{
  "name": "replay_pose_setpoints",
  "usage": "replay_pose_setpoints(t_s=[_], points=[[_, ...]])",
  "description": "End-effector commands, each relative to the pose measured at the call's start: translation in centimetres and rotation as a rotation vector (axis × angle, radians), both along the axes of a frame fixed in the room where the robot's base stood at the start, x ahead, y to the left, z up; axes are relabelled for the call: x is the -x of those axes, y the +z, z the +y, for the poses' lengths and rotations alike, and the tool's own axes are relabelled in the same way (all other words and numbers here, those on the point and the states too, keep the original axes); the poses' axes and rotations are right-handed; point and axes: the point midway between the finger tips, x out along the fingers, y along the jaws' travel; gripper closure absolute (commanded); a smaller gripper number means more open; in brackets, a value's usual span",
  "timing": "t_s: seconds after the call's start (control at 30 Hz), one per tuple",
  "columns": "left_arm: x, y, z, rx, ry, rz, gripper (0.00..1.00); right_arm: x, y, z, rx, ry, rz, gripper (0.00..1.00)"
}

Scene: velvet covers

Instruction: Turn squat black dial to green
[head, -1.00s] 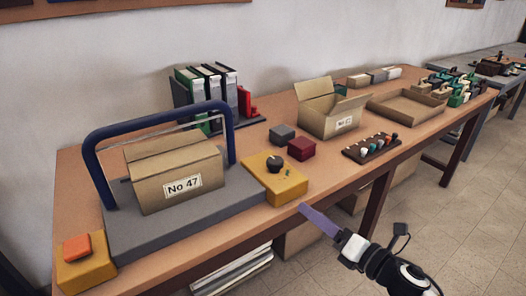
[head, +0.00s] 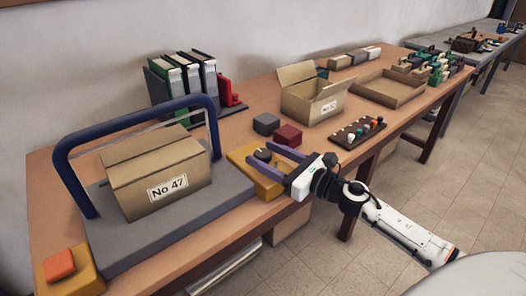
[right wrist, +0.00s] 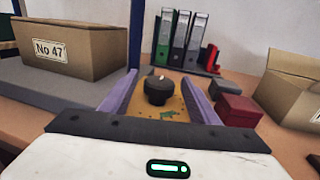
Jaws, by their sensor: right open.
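The squat black dial (head: 263,155) sits on top of a yellow box (head: 240,158) near the table's front edge. In the right wrist view the dial (right wrist: 158,89) stands upright between my gripper's two purple fingers, beyond their tips or nearly level with them. Its pale pointer mark shows on top. My left gripper is not in view.
A grey platform (head: 215,196) with a blue hoop (head: 70,175) and a carton marked No 47 (head: 155,180) stands left of the dial. A maroon block (head: 288,135) and a grey block (head: 266,124) lie just behind. An orange button (head: 60,264) is at the front left.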

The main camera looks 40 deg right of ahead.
Motion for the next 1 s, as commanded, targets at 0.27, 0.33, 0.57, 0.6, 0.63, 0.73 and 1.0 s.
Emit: replay_pose_setpoints(t_s=[0.27,0.33,0.57,0.6,0.63,0.73,1.0], points=[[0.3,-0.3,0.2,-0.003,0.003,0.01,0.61,-1.3,0.0,0.4,0.0,0.0,0.0,0.45],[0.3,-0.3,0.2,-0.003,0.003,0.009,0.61,-1.3,0.0,0.4,0.0,0.001,0.0,0.45],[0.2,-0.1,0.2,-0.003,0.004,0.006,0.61,-1.2,0.0,0.4,-0.001,0.0,0.0,0.61],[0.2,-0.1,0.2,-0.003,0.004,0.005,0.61,-1.2,0.0,0.4,-0.001,0.0,0.0,0.68],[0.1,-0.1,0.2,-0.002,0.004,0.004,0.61,-1.2,0.0,0.4,-0.001,0.0,0.0,0.73],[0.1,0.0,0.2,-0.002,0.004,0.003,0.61,-1.2,0.0,0.4,-0.001,0.0,0.0,0.86],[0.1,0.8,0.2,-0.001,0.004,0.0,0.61,-1.2,0.1,0.5,-0.003,-0.031,0.002,0.86]])
